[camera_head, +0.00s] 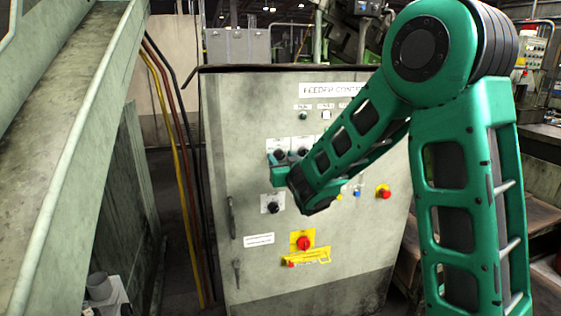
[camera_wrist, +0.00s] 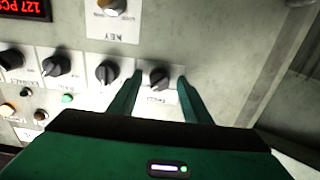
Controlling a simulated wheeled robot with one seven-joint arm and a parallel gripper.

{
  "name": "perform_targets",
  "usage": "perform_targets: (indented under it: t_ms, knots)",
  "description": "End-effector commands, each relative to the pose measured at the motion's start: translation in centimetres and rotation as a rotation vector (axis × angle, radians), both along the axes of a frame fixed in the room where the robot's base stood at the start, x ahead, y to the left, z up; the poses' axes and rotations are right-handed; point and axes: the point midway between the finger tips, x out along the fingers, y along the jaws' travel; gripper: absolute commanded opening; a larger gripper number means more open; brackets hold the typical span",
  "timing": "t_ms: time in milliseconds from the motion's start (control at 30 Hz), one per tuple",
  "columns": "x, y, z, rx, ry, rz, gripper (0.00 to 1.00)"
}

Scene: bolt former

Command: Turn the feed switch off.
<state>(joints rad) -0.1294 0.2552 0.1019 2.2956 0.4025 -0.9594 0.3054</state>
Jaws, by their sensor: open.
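The feed switch appears to be the black rotary knob (camera_wrist: 159,76) on a white plate in the wrist view. Its small label is upside down there and hard to read. My gripper (camera_wrist: 159,80) is open, with one green finger on each side of this knob; I cannot tell whether either finger touches it. In the head view the leftmost black knob (camera_head: 280,153) of the upper row sits at my gripper (camera_head: 280,163). My gripper and forearm hide part of the panel. The exact pointing of the knob is unclear.
Another black knob (camera_wrist: 108,73) stands close beside the left finger, with more knobs further left. A key switch (camera_wrist: 111,6) is nearby. The grey feeder control cabinet (camera_head: 235,130) has a red rotary switch (camera_head: 304,243) and a red button (camera_head: 384,192). Pipes (camera_head: 178,180) run at left.

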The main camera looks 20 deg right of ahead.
Motion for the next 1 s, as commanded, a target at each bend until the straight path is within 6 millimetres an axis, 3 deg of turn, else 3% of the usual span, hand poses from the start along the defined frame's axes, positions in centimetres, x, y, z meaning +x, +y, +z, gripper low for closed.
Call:
perform_targets:
  t_ms: [200,367,400,767,1000]
  knots:
    - [0.00,0.00,-0.01,0.000,0.000,0.000,0.44]
    - [-0.01,0.01,0.00,0.000,0.000,0.000,0.06]
    - [-0.01,0.02,-0.01,0.000,0.000,0.000,0.03]
    - [-0.02,0.09,0.00,-0.052,0.000,0.001,0.03]
    - [-0.02,0.12,-0.01,-0.207,0.000,0.002,0.03]
